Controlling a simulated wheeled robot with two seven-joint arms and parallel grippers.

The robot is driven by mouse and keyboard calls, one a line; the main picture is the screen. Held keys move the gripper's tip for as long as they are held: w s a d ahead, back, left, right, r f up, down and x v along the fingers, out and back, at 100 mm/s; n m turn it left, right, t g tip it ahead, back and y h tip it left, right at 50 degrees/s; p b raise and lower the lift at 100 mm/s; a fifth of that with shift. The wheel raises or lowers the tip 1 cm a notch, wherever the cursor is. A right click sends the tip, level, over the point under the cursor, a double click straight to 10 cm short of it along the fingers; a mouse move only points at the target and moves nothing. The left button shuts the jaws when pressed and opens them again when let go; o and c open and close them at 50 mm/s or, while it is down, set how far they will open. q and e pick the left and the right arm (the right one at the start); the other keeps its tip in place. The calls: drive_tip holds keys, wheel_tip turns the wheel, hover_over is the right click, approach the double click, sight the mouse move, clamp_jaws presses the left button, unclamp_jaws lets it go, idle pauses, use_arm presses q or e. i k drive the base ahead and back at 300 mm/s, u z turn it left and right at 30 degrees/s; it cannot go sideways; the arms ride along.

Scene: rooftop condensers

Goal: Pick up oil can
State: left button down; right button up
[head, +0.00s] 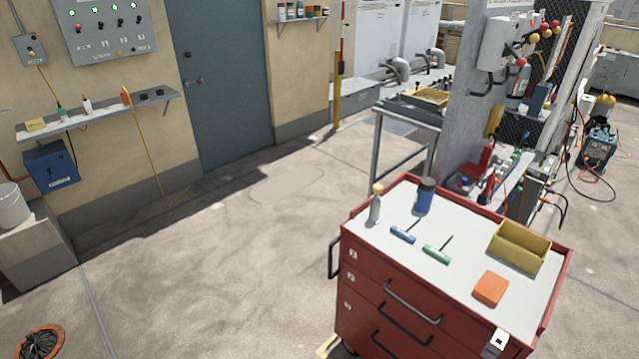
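No thing in the head view can be named the oil can for certain. A red can-like container (477,165) stands on the low shelf of the grey panel stand, right of centre; its details are too small to tell. A pale bottle with a yellow cap (376,207) stands upright at the back left corner of the red tool cart (385,272). A dark blue canister with a black lid (425,196) stands beside it. Neither of my grippers is in view.
On the cart top lie a blue-handled and a green-handled screwdriver (437,254), an orange block (490,289) and a yellow bin (519,246). A wall shelf (100,112) holds small bottles. Hoses and a teal machine (598,148) stand at right.

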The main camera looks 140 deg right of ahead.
sight(425, 190)
drive_tip(key=z, duration=5.65)
drive_tip(key=k, duration=0.3)
drive_tip(key=u, duration=1.9)
drive_tip(key=i, duration=1.2)
drive_tip(key=z, duration=0.7)
drive_tip(key=i, duration=1)
drive_tip(key=z, duration=1.1)
